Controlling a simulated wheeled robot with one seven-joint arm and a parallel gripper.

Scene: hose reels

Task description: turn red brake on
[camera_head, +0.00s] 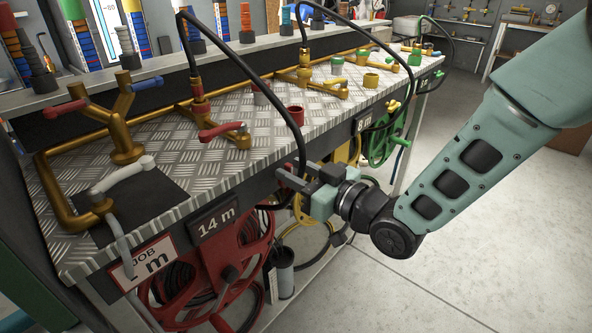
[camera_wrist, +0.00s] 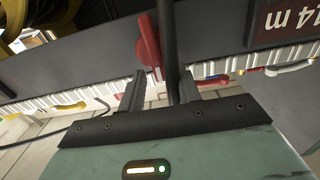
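A red lever (camera_wrist: 148,42), which looks like the red brake, stands out from the dark front panel of the bench in the wrist view. In the head view it is mostly hidden behind my gripper and a hose. My gripper (camera_head: 293,178) is at the bench's front edge, right of the 14 m sign. In the wrist view my gripper (camera_wrist: 160,85) is open, its two fingers apart and short of the lever. A black hose (camera_wrist: 169,45) runs beside the lever and down between the fingers. The red reel (camera_head: 232,270) hangs below the bench.
The 14 m sign (camera_head: 213,222) is on the front panel. A red-handled brass valve (camera_head: 222,131) stands on the bench top. The yellow reel (camera_head: 306,210) and green reel (camera_head: 384,146) hang farther right. Open floor (camera_head: 440,260) lies in front.

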